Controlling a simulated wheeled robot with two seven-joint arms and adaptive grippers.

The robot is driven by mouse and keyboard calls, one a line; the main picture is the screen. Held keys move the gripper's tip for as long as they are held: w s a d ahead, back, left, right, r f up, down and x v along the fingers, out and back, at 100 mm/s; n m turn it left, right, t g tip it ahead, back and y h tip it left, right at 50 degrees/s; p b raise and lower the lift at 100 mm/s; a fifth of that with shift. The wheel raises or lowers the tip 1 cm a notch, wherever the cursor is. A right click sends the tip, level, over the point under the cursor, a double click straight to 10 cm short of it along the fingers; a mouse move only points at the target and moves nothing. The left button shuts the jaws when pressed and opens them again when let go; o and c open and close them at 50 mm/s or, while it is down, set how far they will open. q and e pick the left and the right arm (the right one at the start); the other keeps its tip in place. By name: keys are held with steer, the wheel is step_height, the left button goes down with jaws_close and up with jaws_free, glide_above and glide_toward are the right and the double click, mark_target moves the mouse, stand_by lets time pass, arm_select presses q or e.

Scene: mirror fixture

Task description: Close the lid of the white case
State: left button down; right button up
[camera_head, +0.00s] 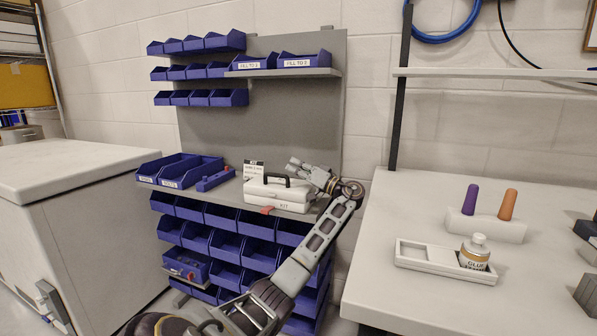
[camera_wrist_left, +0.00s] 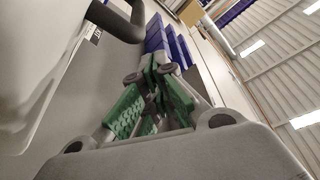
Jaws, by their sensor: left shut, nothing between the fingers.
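The white case (camera_head: 277,204) stands on the grey shelf of the blue-bin rack. Its lid (camera_head: 270,187) with a black handle lies down over the base; I cannot tell whether it is fully shut. A red latch (camera_head: 267,210) shows at its front. My left gripper (camera_head: 292,163) is shut and empty, just behind and above the right part of the case. In the left wrist view its green-padded fingers (camera_wrist_left: 150,70) are together, with the white lid (camera_wrist_left: 35,65) and dark handle (camera_wrist_left: 122,18) close by at left. My right gripper is not in view.
Blue bins (camera_head: 188,170) stand left of the case, with more bins (camera_head: 225,245) below. A small printed card (camera_head: 253,168) stands behind the case. At right, a white table (camera_head: 420,310) bears a glue bottle (camera_head: 475,250) in a tray and a purple-and-orange-handled holder (camera_head: 487,229).

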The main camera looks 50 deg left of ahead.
arm_select(q)
step_height(320, 180, up, 8)
steer(key=shift+r, duration=0.25)
stand_by(0.9)
